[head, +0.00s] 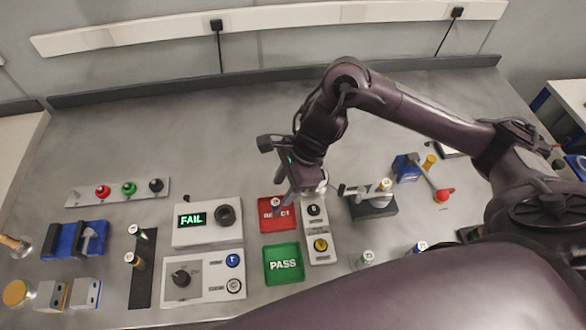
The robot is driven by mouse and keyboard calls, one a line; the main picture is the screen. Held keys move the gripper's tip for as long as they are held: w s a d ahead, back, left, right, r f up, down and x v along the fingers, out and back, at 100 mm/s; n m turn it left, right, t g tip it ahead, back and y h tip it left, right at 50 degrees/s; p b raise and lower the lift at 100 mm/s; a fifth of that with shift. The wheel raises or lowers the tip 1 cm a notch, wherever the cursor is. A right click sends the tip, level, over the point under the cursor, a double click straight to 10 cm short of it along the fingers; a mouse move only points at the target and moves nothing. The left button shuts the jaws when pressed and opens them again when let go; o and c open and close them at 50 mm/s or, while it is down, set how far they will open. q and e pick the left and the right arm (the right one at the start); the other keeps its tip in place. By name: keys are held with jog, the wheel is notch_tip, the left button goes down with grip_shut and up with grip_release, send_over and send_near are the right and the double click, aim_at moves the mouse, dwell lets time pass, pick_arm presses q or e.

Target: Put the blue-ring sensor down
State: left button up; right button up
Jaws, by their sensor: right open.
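A small white-topped sensor (276,203) stands on the red reject pad (270,227); its ring colour is hard to make out, with a bluish tint below the cap. My right gripper (289,203) is open, pointing down right beside this sensor, and its fingers partly cover the pad's label. Whether the fingers touch the sensor cannot be told. The green PASS pad (284,277) lies in front of the red pad and is empty. Another white-topped sensor with a blue band (421,246) stands at the right, partly hidden by my arm. My left gripper is out of view.
The table behind is clear.

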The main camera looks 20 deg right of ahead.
jog(key=v, duration=0.5)
jog(key=shift+d+r, duration=0.15)
jog(key=shift+r, duration=0.25)
